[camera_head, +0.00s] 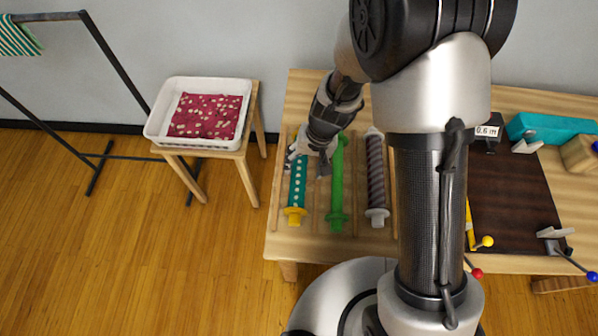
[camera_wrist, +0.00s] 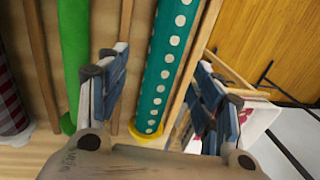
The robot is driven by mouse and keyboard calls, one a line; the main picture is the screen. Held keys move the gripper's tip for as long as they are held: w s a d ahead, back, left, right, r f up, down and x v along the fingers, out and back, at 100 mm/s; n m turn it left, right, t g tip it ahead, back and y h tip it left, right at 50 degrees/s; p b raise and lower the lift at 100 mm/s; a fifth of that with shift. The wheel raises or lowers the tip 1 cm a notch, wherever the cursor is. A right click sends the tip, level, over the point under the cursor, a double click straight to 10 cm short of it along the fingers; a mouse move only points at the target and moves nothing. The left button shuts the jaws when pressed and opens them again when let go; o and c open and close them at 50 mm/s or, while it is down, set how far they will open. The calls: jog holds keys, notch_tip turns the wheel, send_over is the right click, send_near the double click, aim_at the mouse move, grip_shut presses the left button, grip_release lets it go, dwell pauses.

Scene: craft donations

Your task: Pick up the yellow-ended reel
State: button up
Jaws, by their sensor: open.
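The yellow-ended reel (camera_head: 298,186) is wound with teal fabric with white dots and lies lengthwise at the left of a row of reels on the wooden table. Its near yellow end (camera_head: 294,216) shows; its far end is hidden behind my gripper (camera_head: 307,162). In the wrist view the teal reel (camera_wrist: 168,62) runs between my two open fingers (camera_wrist: 163,85). The left finger is between it and the green reel (camera_wrist: 73,45); the right finger is on its other side, near a wooden strip. I cannot tell whether either finger touches it.
A green reel (camera_head: 338,190) and a dark striped reel (camera_head: 376,180) lie to the right, separated by thin wooden strips. A white tray (camera_head: 157,128) with red dotted fabric (camera_head: 206,117) stands on a small stand at left. A dark mat (camera_head: 505,190) lies at right.

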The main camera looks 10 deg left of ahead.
aim_at(300, 171)
jog(key=f, duration=0.1)
jog(key=a+f+b, duration=0.1)
jog(key=f, duration=0.1)
jog(key=f+b, duration=0.1)
jog(key=shift+w+a+f, duration=0.2)
jog(key=shift+a+f, duration=0.05)
jog(key=shift+f, duration=0.15)
jog(key=shift+r, duration=0.1)
jog(key=c, duration=1.2)
